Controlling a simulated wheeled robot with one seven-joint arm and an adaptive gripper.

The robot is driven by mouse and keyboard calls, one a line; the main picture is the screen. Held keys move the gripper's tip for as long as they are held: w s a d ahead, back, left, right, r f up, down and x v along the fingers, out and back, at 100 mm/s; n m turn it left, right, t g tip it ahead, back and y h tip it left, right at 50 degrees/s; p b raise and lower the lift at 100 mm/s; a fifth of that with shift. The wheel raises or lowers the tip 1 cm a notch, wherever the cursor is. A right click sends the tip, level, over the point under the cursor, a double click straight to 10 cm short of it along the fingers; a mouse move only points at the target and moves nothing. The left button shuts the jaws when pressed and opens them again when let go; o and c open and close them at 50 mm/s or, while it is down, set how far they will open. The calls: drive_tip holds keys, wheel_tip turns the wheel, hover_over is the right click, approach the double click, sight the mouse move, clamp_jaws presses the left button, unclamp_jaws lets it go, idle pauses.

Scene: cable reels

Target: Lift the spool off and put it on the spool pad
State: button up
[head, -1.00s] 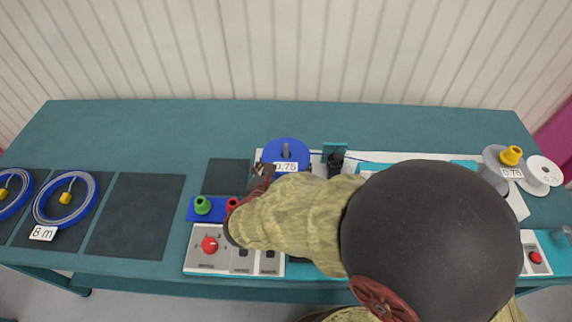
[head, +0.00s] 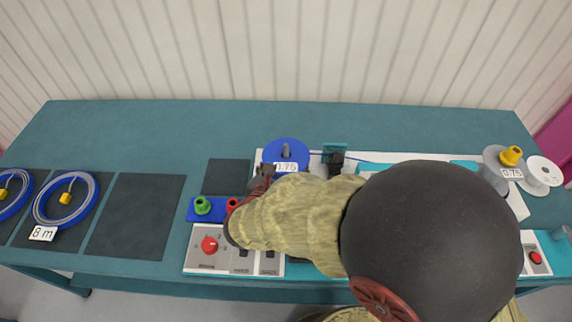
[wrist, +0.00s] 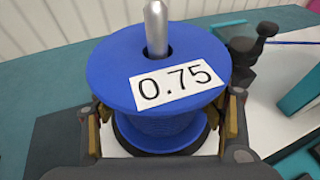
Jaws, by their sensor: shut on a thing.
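The blue spool (head: 286,150) with a white 0.75 label sits around an upright metal post at the middle of the bench. In the wrist view the spool (wrist: 160,62) fills the middle, and the post (wrist: 157,28) sticks up through its hole. My gripper (wrist: 162,133) is shut on the spool, with a finger on each side below the top flange. In the head view my arm hides most of the gripper. A small dark square pad (head: 226,177) lies flat and empty just left of the spool; it looks like the spool pad.
A blue block with green (head: 202,204) and red cones and a grey box with a red knob (head: 209,244) stand in front. A black clamp (head: 336,160) is right of the spool, with blue cable running past. Large dark mats (head: 135,215) and coils lie left. Grey reels (head: 508,170) stand right.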

drive_tip(key=shift+c, duration=0.8)
drive_tip(key=shift+r, duration=0.1)
drive_tip(key=shift+r, duration=0.15)
wheel_tip(320, 180, up, 18)
drive_tip(key=p, duration=0.7)
drive_tip(key=shift+f, duration=0.2)
